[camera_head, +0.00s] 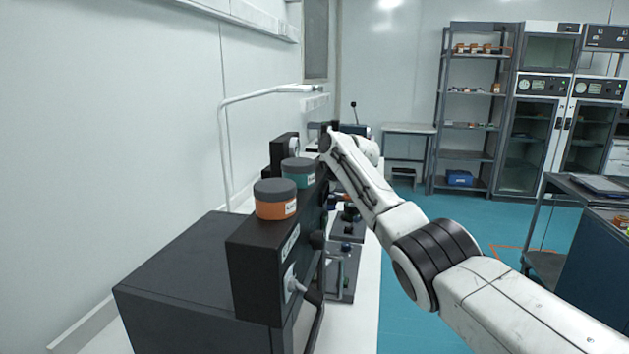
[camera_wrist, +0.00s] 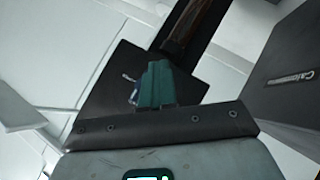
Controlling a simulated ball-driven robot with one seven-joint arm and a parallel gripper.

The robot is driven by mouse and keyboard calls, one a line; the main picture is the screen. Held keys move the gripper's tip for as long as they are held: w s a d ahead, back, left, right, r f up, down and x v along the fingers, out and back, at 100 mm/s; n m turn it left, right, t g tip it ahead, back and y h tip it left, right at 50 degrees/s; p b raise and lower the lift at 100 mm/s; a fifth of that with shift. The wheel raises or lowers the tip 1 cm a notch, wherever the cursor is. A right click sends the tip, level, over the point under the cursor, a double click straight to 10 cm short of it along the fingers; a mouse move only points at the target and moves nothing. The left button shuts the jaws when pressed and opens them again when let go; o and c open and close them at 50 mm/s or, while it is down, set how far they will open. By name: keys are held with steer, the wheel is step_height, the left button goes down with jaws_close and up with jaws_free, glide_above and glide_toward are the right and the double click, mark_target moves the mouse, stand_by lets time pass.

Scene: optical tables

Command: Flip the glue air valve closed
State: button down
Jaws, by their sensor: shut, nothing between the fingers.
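My gripper (camera_wrist: 158,68) shows in the wrist view as teal fingers pressed together, with nothing between them. Behind the fingers is a dark flat panel (camera_wrist: 115,95). A small shiny metal part (camera_wrist: 131,88) shows just left of the fingers; I cannot tell whether it is the glue air valve or whether the fingers touch it. In the head view my arm reaches to the row of black units at the back, and its fingertips cannot be made out. A lever on a pale plate (camera_head: 291,283) is on the front of the nearest black unit (camera_head: 255,265).
An orange jar (camera_head: 275,202) and a teal jar (camera_head: 298,173) with grey lids stand on the black units. Small dark fixtures (camera_head: 342,270) line the white bench beside them. A dark labelled box (camera_wrist: 285,85) is at right in the wrist view. Teal floor (camera_head: 440,215) is open beyond my arm.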

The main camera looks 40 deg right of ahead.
steer(key=shift+d+r, duration=0.15)
steer(key=shift+r, duration=0.6)
steer(key=a+f+b+v, duration=0.1)
steer(key=b+v, duration=0.1)
steer(key=v, duration=0.7)
steer(key=shift+s+d+r, duration=0.25)
steer(key=shift+s+d, duration=0.2)
steer(key=shift+s, duration=0.3)
